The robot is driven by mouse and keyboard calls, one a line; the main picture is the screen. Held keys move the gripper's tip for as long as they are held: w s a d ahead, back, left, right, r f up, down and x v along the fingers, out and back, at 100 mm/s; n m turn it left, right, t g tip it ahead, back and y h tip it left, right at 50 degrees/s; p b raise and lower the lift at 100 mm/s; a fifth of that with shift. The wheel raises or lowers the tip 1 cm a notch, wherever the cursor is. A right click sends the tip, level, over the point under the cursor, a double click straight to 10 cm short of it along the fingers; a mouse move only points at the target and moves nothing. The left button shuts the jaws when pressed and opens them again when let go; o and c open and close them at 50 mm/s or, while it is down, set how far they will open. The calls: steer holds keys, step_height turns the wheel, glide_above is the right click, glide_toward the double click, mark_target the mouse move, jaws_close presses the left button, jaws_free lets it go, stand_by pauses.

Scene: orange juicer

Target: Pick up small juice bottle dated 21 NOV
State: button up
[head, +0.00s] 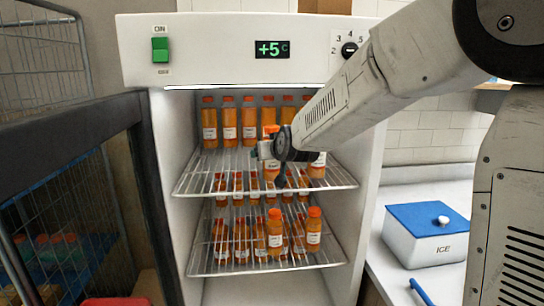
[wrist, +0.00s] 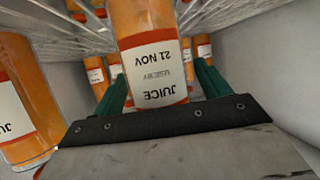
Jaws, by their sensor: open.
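The orange juice bottle with an upside-down label reading "JUICE, USE BY 21 NOV" (wrist: 158,65) fills the middle of the wrist view. My gripper (wrist: 160,88) is open, with one green finger on each side of this bottle. I cannot tell whether the fingers touch it. In the head view my gripper (head: 270,168) is at the front of the fridge's upper shelf, at a bottle with an orange cap (head: 269,150) that the arm partly hides. Another juice bottle (wrist: 25,105) stands close at the left in the wrist view, its date not visible.
The open fridge (head: 175,250) has wire shelves (head: 205,186) with several juice bottles at the back of the upper one and more on the lower one (head: 240,268). Its side walls are close. A blue-lidded ice box (head: 425,240) stands on the right counter.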

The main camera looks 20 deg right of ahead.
steer(key=shift+c, duration=0.4)
steer(key=c, duration=1.2)
steer(key=shift+r, duration=0.1)
